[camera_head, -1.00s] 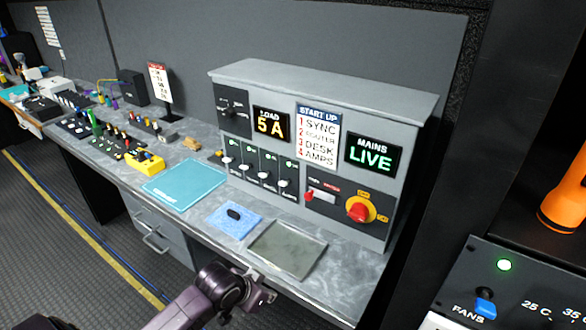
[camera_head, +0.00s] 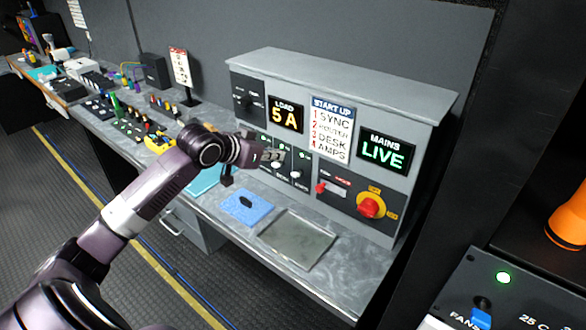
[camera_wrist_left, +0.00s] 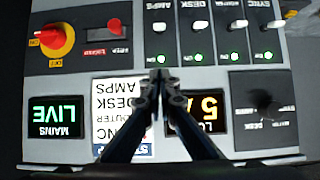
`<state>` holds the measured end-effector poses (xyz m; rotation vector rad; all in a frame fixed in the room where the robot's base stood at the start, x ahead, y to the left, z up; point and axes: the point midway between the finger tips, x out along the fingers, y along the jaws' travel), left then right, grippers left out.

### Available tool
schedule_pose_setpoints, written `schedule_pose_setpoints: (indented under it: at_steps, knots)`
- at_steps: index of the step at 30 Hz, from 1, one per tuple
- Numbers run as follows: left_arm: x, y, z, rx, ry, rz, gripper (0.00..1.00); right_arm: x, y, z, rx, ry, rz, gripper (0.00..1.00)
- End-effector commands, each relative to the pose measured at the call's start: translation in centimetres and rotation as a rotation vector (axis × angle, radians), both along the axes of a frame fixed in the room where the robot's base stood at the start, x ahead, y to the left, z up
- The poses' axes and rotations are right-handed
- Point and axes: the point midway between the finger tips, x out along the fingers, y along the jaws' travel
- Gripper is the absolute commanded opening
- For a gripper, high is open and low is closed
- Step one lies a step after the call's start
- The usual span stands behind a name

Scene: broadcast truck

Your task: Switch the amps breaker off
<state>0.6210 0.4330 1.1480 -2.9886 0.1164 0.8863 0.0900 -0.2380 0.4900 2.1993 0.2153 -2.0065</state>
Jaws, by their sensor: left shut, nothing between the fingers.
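The amps breaker (camera_head: 297,174) is the rightmost of a row of white-handled breakers on the grey power panel (camera_head: 340,80). In the left wrist view, which is upside down, the amps breaker (camera_wrist_left: 159,27) is leftmost in the row, with its green lamp lit. The other breakers' lamps are also green, and all the handles look alike. My left gripper (camera_head: 282,157) is shut and empty in front of the breaker row, hiding the left breakers in the head view. In the wrist view its fingertips (camera_wrist_left: 158,76) lie just below the amps lamp; contact cannot be told.
The load display (camera_head: 286,115) reads 5 A and the mains display (camera_head: 386,152) reads LIVE. A red rotary knob (camera_head: 371,206) and a small red lever (camera_head: 321,187) are right of the breakers.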

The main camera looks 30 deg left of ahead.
Motion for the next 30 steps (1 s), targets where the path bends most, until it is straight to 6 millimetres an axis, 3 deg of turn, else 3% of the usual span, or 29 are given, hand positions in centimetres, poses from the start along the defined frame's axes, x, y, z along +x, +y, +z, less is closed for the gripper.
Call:
schedule_pose_setpoints:
  at_steps: [11, 27, 30]
  knots:
    - [0.4, -0.1, -0.2, -0.003, 0.000, 0.001, 0.00, 0.0, 0.0, 0.3, 0.001, -0.001, 0.001, 0.40]
    - [7.8, -0.7, -4.9, -0.004, 0.001, 0.001, 0.00, 0.0, 0.3, 3.5, 0.004, 0.000, 0.003, 0.40]
    - [8.2, -0.7, -6.1, -0.002, 0.007, 0.000, 0.00, -0.1, 0.4, 4.3, 0.004, 0.000, 0.003, 0.40]
